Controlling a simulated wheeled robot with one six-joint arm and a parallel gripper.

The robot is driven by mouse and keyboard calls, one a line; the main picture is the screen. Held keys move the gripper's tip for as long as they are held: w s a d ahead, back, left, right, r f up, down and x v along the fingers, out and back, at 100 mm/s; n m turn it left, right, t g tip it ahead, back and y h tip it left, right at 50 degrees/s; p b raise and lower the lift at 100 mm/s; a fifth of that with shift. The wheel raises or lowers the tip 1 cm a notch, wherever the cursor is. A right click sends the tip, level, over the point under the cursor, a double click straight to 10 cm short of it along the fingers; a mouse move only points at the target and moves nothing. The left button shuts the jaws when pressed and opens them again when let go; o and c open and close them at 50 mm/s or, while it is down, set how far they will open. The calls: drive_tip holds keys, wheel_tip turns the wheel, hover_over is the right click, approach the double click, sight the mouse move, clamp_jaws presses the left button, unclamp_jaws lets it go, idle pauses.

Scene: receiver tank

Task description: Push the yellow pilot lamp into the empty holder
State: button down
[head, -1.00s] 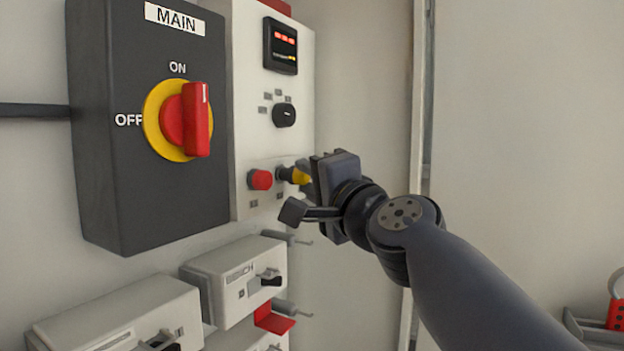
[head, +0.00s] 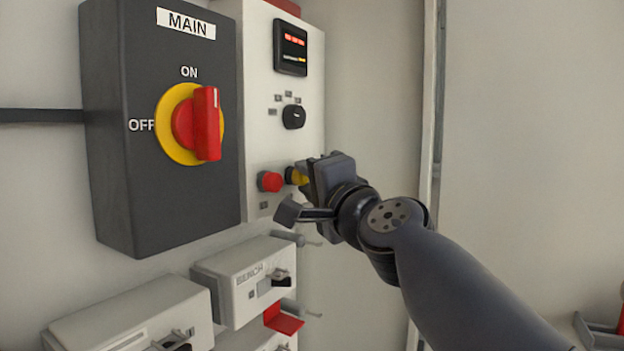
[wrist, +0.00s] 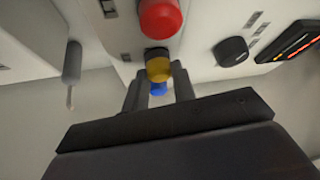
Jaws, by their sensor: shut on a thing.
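The yellow pilot lamp (head: 300,178) sits between the fingertips of my gripper (head: 304,174), against the right-hand side of the white panel. My gripper is shut on it. Its inner end meets the dark collar of the holder (head: 289,175), right of the red lamp (head: 270,181). In the wrist view the lamp (wrist: 158,70) lines up with the black collar (wrist: 156,53), with no clear gap. My gripper (wrist: 158,96) has a finger on either side. A small blue part (wrist: 158,89) shows between the fingers; I cannot tell what it belongs to. The holder's inside is hidden.
The black main switch box (head: 160,210) with its red and yellow knob stands to the left. A black selector knob (head: 293,117) and a display (head: 290,47) are above. Grey boxes (head: 240,265) stick out below. Free room lies to the right.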

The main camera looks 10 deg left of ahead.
drive_tip(key=c, duration=1.1)
unclamp_jaws()
drive_tip(key=shift+a, duration=0.15)
drive_tip(key=b+v, duration=0.3)
drive_tip(key=v, duration=0.7)
drive_tip(key=shift+s+d, duration=0.25)
drive_tip(key=shift+s, duration=0.05)
drive_tip(key=shift+w, duration=0.1)
drive_tip(key=p+x, duration=0.3)
drive_tip(key=x, duration=0.7)
drive_tip(key=shift+w+a, duration=0.25)
drive_tip(key=shift+s+d, duration=0.1)
drive_tip(key=shift+d, duration=0.2)
